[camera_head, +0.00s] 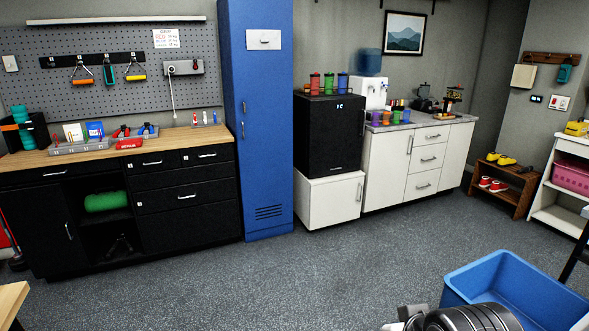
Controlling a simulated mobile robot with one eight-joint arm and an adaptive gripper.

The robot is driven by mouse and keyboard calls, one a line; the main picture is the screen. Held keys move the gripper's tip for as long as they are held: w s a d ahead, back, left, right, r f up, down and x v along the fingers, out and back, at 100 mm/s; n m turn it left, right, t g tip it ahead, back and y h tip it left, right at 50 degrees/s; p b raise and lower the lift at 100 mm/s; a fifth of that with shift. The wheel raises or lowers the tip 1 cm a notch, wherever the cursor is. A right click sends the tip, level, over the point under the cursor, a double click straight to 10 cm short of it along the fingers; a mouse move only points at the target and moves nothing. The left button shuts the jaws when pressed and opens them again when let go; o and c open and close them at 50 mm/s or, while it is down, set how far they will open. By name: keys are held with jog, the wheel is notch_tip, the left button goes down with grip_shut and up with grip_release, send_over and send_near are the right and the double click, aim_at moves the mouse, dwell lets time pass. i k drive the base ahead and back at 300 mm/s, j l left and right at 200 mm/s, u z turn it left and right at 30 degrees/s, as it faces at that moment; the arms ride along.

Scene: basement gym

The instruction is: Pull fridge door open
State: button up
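The fridge appears to be the small black box-shaped unit (330,133) in the middle of the view, with a lit display near the top of its front. It stands on a white cabinet (331,200) between the tall blue locker and the white counter. Its door looks shut, flush with the body.
Several coloured cups (328,83) stand on the fridge. The blue locker (262,120) is to its left, the white counter unit (385,170) to its right. Open grey floor (290,275) lies in front.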

aim_at(336, 133)
jog(key=i+z, duration=0.15)
jog(key=i, duration=1)
jog(key=i+j+z, duration=0.1)
jog(key=i, duration=1.05)
jog(key=i+l+u, duration=0.25)
jog(key=i+l, duration=0.8)
jog(key=i, duration=0.15)
jog(key=i+l+u, duration=0.25)
jog(key=i+l, duration=0.2)
jog(key=l, duration=0.25)
jog(key=i+l+u, duration=0.15)
jog(key=l, duration=0.25)
jog(key=i+l+u, duration=0.15)
jog(key=l, duration=0.25)
jog(key=i, duration=0.05)
